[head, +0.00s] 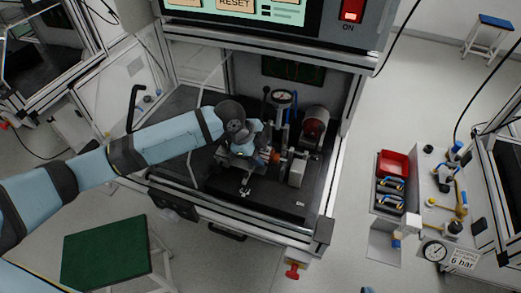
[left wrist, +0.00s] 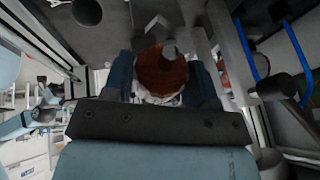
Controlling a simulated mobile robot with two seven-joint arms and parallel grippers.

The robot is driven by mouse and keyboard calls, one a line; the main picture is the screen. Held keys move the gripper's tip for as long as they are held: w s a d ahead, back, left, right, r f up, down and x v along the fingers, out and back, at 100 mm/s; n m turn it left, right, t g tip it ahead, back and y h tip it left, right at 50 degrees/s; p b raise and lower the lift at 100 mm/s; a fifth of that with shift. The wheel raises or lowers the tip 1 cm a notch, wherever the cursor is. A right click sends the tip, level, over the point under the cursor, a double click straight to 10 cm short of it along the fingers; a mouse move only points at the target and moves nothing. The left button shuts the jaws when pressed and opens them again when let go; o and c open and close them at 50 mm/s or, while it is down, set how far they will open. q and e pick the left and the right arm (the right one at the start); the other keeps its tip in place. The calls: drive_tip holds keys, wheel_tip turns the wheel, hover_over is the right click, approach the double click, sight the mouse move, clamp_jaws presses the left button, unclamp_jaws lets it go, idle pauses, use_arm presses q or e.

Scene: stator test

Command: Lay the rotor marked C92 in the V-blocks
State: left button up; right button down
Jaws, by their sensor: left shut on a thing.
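My left gripper (head: 268,152) is inside the open test cabinet, seen from above and partly hidden by its own wrist. In the left wrist view, its two blue fingers (left wrist: 163,80) are shut on a rotor (left wrist: 162,72) with a copper-brown body and a grey shaft end. In the head view a little of the copper rotor (head: 275,157) shows beside the fingers. No marking on it can be read. A light grey block (head: 296,172) stands just right of the gripper, perhaps part of the V-block support. Whether the rotor touches any support cannot be told. My right gripper is not in view.
A dial gauge (head: 283,97) on a stand and a red-faced cylinder (head: 315,124) stand close behind the gripper. The cabinet's front rail (head: 235,215) and right post (head: 337,150) bound the space. A side bench holds a red bin (head: 393,163). The dark cabinet floor in front is mostly clear.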

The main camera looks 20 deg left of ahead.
idle(0.3)
use_arm(q)
drive_tip(key=shift+f, duration=0.15)
drive_tip(key=shift+f, duration=0.7)
drive_tip(key=shift+f, duration=0.2)
drive_tip(key=shift+f, duration=0.2)
idle(0.5)
drive_tip(key=o, duration=1.4)
drive_tip(key=shift+f, duration=0.1)
